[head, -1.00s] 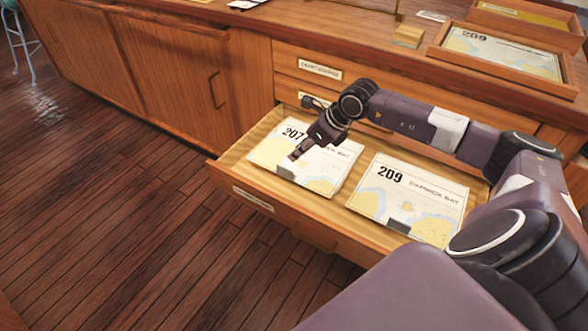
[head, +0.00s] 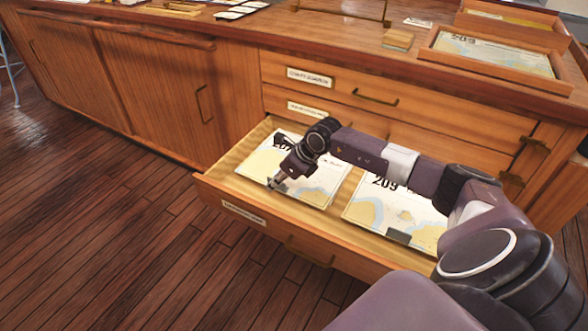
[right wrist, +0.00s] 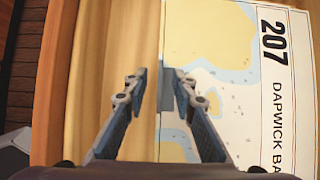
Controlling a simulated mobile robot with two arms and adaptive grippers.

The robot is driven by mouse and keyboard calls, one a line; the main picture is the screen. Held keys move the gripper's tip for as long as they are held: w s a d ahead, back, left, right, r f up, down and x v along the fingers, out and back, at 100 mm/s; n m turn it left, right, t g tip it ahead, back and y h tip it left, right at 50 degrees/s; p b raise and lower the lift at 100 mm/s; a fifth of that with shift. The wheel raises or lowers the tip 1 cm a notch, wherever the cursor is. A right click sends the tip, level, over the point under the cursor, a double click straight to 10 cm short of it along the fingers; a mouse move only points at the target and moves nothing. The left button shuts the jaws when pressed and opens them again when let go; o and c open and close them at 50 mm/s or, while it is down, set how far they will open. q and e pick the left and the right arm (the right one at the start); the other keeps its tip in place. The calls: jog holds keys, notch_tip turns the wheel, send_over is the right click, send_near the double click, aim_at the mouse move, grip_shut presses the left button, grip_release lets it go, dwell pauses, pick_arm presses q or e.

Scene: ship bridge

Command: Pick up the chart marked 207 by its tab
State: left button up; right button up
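The chart marked 207 (head: 319,191) lies flat in the left part of an open drawer (head: 232,197). My right arm partly covers its number. In the right wrist view the chart (right wrist: 235,125) shows its number and a grey tab (right wrist: 167,90) at its edge. My right gripper (head: 276,183) is at the chart's front edge. In the right wrist view its two fingers (right wrist: 163,91) are spread, with the tab between their tips. I cannot tell whether either finger touches it. My left gripper is not in view.
A chart marked 209 (head: 368,207) lies beside it in the drawer, with a dark tab (head: 398,237). Another chart 209 (head: 490,53) is in a wooden tray (head: 425,57) on the counter. The floor (head: 110,240) before the drawer is clear.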

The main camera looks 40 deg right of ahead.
grip_shut()
jog(key=shift+r, duration=0.1)
dwell(0.3)
